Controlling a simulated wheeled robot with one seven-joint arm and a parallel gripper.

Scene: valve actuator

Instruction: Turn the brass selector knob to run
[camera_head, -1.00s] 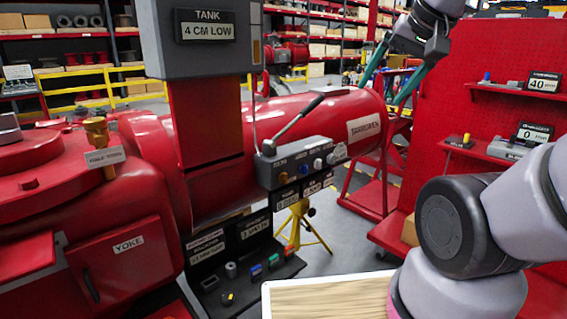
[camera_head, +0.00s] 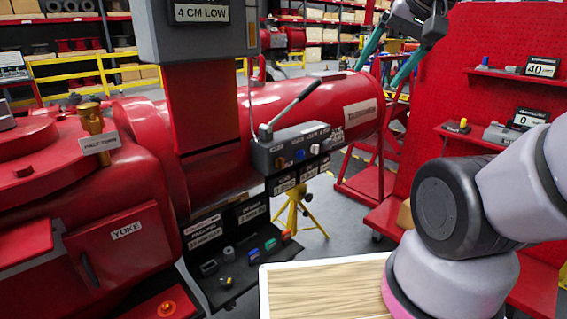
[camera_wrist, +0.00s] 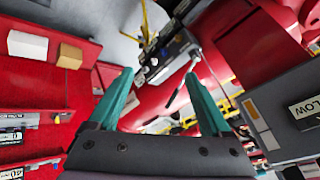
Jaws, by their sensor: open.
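A grey control block (camera_head: 262,158) sits on the front of the red horizontal cylinder. A small brass-coloured knob (camera_head: 281,162) is at its left end, with a blue knob (camera_head: 300,155) and a pale knob (camera_head: 315,149) to its right. The labels above them are too small to read. My gripper (camera_head: 378,76) is open and empty at the upper right, well apart from the block. In the wrist view my gripper (camera_wrist: 160,74) shows two spread teal fingers, with the block (camera_wrist: 164,62) beyond them. The brass knob cannot be made out there.
A long lever (camera_head: 294,103) rises from the block. A taller brass fitting (camera_head: 93,120) with a half-turn label stands on the red body at left. A grey tank box (camera_head: 190,35) hangs above. A yellow stand (camera_head: 297,210) is below the cylinder; red shelving (camera_head: 490,80) is at right.

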